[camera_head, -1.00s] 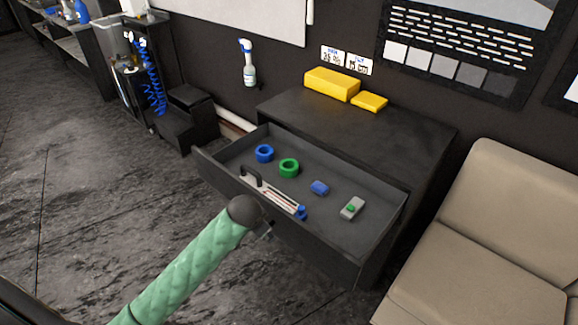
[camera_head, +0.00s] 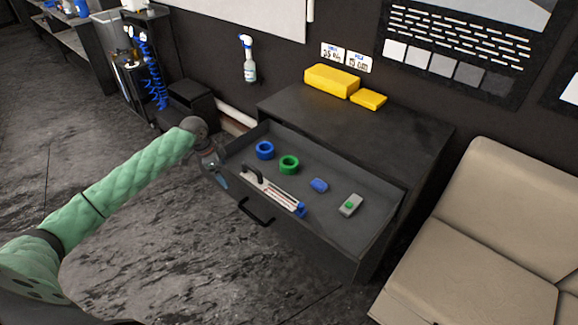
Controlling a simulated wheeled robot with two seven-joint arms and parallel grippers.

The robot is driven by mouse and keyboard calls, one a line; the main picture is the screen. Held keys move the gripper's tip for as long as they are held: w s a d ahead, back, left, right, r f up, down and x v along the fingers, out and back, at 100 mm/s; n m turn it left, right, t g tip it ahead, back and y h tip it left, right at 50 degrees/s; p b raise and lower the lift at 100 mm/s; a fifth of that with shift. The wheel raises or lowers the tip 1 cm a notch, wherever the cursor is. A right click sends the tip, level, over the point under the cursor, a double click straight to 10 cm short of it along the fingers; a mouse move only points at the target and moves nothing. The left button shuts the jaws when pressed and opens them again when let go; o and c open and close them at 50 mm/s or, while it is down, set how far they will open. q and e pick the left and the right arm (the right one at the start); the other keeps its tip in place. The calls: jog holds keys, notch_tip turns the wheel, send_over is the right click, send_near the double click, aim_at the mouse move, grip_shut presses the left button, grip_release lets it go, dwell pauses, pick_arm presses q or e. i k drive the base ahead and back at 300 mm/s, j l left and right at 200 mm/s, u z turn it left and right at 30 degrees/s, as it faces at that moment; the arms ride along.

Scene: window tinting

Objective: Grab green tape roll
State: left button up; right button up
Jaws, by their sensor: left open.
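The green tape roll (camera_head: 289,165) lies in the open drawer (camera_head: 330,225) of the dark cabinet, just right of a blue tape roll (camera_head: 265,150). My left gripper (camera_head: 217,174) is at the left end of the drawer, outside it, pointing down and apart from the green roll. It is open and looks empty, though its fingers are small and dark here. My right gripper is not in view.
Yellow boxes (camera_head: 331,81) stand on the cabinet top (camera_head: 400,125). A beige sofa (camera_head: 480,230) is at the right.

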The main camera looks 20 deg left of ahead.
aim_at(287, 160)
jog(key=i+l, duration=0.3)
jog(key=i, duration=0.15)
jog(key=i+l, duration=0.25)
jog(key=i, duration=0.2)
